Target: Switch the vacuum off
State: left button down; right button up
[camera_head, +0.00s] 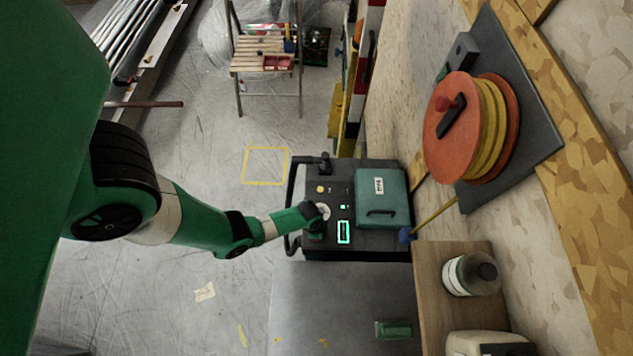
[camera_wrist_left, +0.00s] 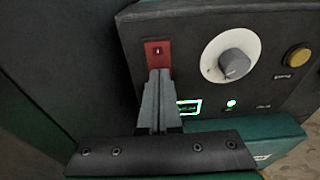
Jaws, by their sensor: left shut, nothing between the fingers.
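The vacuum (camera_head: 319,178) is a dark machine with a teal lid (camera_head: 383,205). Its panel shows in the left wrist view (camera_wrist_left: 190,50) with a red switch (camera_wrist_left: 158,52), a grey knob on a white dial (camera_wrist_left: 234,63) and a yellow button (camera_wrist_left: 298,58). A green-framed display (camera_wrist_left: 188,107) and a small green light (camera_wrist_left: 231,103) are lit. My left gripper (camera_wrist_left: 159,75) is shut and empty, its tips over the lower edge of the red switch; I cannot tell whether they touch. In the head view my left gripper (camera_head: 316,223) is at the panel's left side. The right gripper is not in view.
A black handle (camera_head: 291,195) runs along the vacuum's left side. A grey surface (camera_head: 330,300) lies below it. Open floor (camera_head: 190,280) lies left.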

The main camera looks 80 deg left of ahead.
pick_arm(q)
notch_tip(320, 180, up, 7)
jog(key=p, duration=0.6)
jog(key=shift+p, duration=0.4)
